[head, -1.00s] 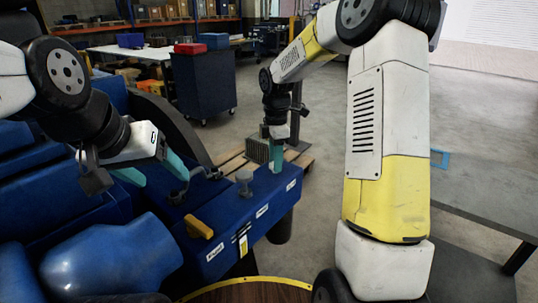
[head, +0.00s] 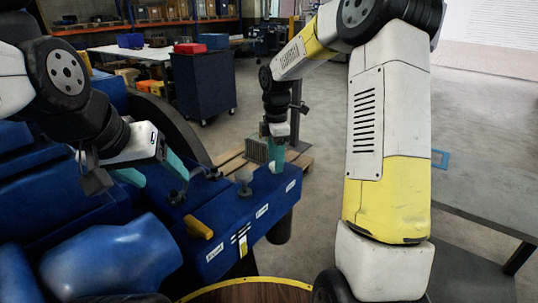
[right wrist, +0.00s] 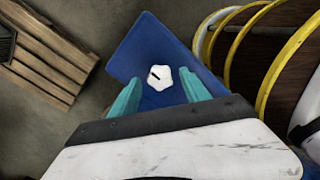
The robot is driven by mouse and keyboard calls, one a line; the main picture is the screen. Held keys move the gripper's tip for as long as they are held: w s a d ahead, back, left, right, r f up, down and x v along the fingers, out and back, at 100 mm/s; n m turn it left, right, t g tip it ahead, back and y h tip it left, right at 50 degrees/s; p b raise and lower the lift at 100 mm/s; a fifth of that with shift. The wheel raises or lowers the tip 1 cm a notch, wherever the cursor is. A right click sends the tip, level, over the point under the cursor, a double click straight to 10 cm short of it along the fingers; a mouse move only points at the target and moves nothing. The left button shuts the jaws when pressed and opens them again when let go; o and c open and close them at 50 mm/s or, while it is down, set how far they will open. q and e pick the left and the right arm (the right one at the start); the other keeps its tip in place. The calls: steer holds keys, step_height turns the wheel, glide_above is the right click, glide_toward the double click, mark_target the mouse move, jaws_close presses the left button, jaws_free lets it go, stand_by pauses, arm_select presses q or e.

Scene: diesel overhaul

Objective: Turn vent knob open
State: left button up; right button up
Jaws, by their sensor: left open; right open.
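The vent knob (right wrist: 160,78) is a pale, lobed knob with a short dark mark, seen from above on a blue block in the right wrist view. My left gripper (head: 158,173) is open and empty, left of the knob.
A yellow lever (head: 198,227) sits on the blue block, nearer than the knob. A round, yellow-edged wooden surface (head: 250,292) is in front. A wooden pallet (right wrist: 50,50) lies on the floor beyond the block. A grey table (head: 485,195) stands at the right.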

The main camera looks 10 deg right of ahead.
step_height(320, 180, up, 7)
steer(key=shift+r, duration=0.1)
stand_by(0.5)
